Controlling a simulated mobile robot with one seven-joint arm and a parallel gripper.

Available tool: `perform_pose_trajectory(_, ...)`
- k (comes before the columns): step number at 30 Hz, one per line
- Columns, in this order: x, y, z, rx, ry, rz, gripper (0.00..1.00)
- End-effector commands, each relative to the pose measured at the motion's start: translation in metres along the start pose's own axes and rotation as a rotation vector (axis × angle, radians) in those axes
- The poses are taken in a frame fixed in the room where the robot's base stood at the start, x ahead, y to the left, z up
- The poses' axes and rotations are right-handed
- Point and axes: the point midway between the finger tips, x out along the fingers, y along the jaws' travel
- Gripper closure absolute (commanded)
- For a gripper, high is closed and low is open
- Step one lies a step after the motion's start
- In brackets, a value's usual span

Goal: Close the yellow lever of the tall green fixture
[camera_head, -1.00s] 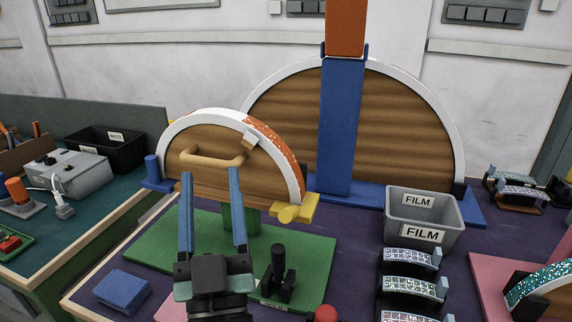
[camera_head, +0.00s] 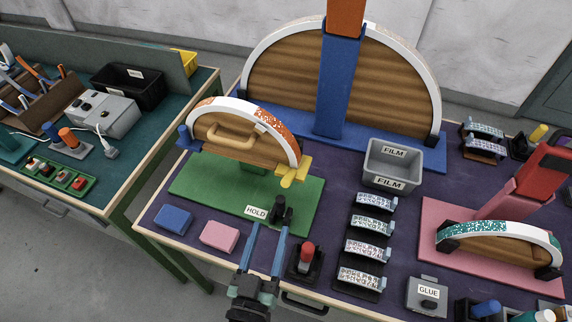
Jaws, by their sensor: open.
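The tall green fixture has a flat green base (camera_head: 195,183) and an upright wooden half-disc (camera_head: 212,131) with a handle, a white rim and an orange glittery strip. The yellow lever (camera_head: 293,174) sits at the right foot of the arc and sticks out toward the front.
A blue block (camera_head: 173,218) and a pink block (camera_head: 219,236) lie left of my gripper. A red-knobbed device (camera_head: 306,257) stands close on its right. Several glittery arcs on black stands and a grey FILM bin (camera_head: 394,165) stand further right. A large blue fixture (camera_head: 335,100) rises behind.

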Motion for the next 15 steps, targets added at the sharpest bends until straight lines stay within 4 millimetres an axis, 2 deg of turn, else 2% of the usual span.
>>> perform_pose_trajectory(3,-0.004,0.004,0.003,-0.016,-0.021,0.008,0.43)
perform_pose_trajectory(7,0.006,0.004,0.004,-0.016,-0.020,0.010,0.43)
perform_pose_trajectory(15,0.060,0.004,0.005,-0.014,-0.017,0.010,0.43)
